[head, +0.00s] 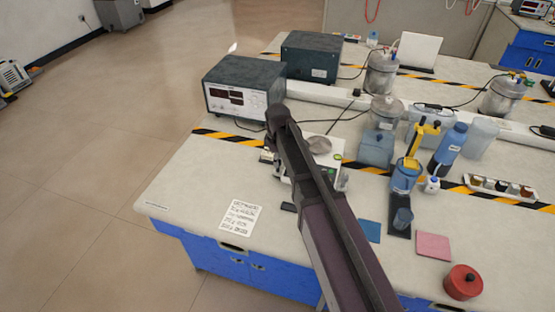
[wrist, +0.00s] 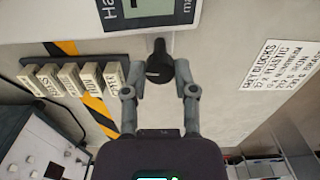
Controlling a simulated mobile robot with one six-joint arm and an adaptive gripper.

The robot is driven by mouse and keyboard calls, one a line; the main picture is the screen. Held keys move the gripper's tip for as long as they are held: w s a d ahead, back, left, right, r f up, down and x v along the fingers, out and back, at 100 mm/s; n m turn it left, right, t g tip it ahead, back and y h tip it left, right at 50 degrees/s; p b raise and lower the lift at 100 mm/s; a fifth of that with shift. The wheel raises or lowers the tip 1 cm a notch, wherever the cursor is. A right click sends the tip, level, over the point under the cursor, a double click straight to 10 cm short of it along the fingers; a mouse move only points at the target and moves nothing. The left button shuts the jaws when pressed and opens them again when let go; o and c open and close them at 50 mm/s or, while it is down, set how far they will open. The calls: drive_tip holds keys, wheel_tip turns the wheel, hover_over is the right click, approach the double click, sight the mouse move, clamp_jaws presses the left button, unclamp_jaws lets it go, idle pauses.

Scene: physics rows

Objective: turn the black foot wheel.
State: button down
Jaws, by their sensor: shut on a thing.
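The black foot wheel (wrist: 158,68) is in the upper middle of the wrist view, at the edge of a pale instrument (wrist: 122,28) with a display. My gripper (wrist: 160,76) is shut on the wheel, one finger on each side of it. In the head view my dark arm reaches over the bench to the pale instrument with its round pan (head: 319,144). The fingers and the wheel cannot be made out there, and the arm covers part of the instrument.
A row of small labelled blocks (wrist: 72,80) lies by the striped tape, left of my gripper in the wrist view. A printed sheet (head: 240,217) lies on the near bench. A power supply (head: 243,88) stands behind. Bottles and a blue beaker (head: 405,176) crowd the right.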

drive_tip(key=m, duration=0.6)
drive_tip(key=shift+s, duration=0.1)
idle(0.4)
drive_tip(key=shift+c, duration=2)
unclamp_jaws()
